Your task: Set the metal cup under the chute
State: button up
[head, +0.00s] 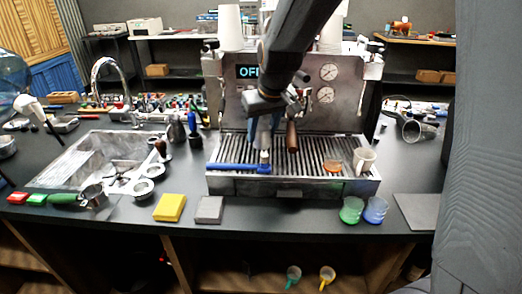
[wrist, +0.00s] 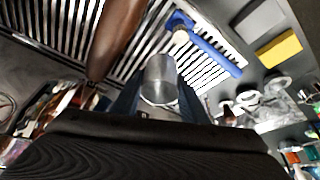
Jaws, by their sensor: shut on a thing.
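My gripper (head: 264,138) is in front of the espresso machine (head: 232,105), above its slatted drip tray (head: 310,180). In the wrist view, its two blue-grey fingers (wrist: 158,98) are shut on a small shiny metal cup (wrist: 160,72). The cup is above the tray slats, apart from the brown handle (wrist: 115,40), which hangs from the machine just right of my gripper in the head view (head: 292,136). The cup is mostly hidden by my fingers in the head view. I cannot pick out the chute in either view.
A blue-handled brush (head: 238,168) lies along the tray's front left. A white cup (head: 364,160) and a brown piece (head: 333,166) are on its right. A dark metal pitcher (head: 416,130) lies on the right counter. Yellow (head: 169,207) and grey blocks (head: 209,209) sit in front.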

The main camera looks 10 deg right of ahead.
aim_at(262, 145)
jog(key=shift+f+b, duration=1.6)
jog(key=shift+f, duration=0.55)
jog(key=shift+f, duration=0.15)
jog(key=o, duration=0.8)
